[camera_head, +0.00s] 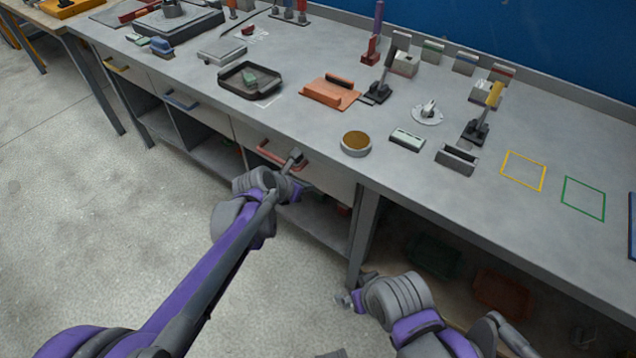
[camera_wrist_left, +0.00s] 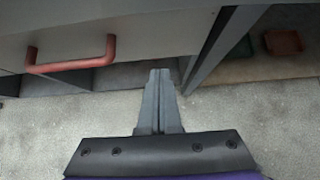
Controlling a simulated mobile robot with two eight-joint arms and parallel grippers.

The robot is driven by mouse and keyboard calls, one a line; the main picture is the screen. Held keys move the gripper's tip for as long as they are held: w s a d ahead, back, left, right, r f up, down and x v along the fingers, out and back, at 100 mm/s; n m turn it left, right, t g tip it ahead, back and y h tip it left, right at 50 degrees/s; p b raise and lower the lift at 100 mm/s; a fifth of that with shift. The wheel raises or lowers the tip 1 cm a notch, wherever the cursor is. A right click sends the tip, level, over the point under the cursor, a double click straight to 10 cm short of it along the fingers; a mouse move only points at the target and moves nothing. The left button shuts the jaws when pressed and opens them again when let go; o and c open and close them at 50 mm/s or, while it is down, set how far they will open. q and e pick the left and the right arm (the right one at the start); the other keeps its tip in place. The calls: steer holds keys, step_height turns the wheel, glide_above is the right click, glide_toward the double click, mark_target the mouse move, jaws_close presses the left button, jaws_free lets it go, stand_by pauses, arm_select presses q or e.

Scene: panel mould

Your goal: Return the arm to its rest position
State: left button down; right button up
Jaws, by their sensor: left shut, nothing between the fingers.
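My left arm reaches in from the left in the head view, and its gripper (camera_head: 294,158) is in front of the drawer with the red handle (camera_head: 272,154). In the left wrist view the left gripper's fingers (camera_wrist_left: 160,75) are shut together with nothing between them. The red handle (camera_wrist_left: 72,60) is to the left of the fingers there and apart from them. The drawer looks closed. My right gripper (camera_head: 347,300) is low at the bottom middle of the head view, apart from the bench; its fingers are too small to read.
The grey workbench (camera_head: 300,118) runs across the view. On it are a black tray (camera_head: 250,82), an orange holder (camera_head: 330,92), a round tin (camera_head: 356,143) and several stands. A bench leg (camera_head: 364,235) stands between my grippers. Red (camera_head: 502,292) and green bins lie underneath. Open floor is at left.

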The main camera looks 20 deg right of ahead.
arm_select(q)
steer(key=v, duration=0.4)
steer(key=shift+a+r+p, duration=0.1)
steer(key=shift+a+p, duration=0.1)
steer(key=shift+p, duration=0.1)
arm_select(e)
steer(key=shift+w+r, duration=0.1)
steer(key=shift+r, duration=0.35)
arm_select(q)
steer(key=shift+s, duration=0.1)
steer(key=s+a+f+m+y, duration=0.3)
steer(key=s+a+m+y, duration=0.4)
steer(key=s+a+m, duration=2)
steer(key=w+a+r+n+p, duration=0.1)
steer(key=a+r+p, duration=0.2)
steer(key=r+p, duration=1.1)
steer(key=shift+w+r+n, duration=0.25)
steer(key=shift+r+n, duration=0.15)
steer(key=shift+r, duration=0.2)
arm_select(e)
step_height(320, 180, up, 16)
steer(key=w, duration=0.2)
steer(key=shift+f+t, duration=0.2)
steer(key=shift+t, duration=0.1)
arm_select(q)
steer(key=shift+s, duration=0.1)
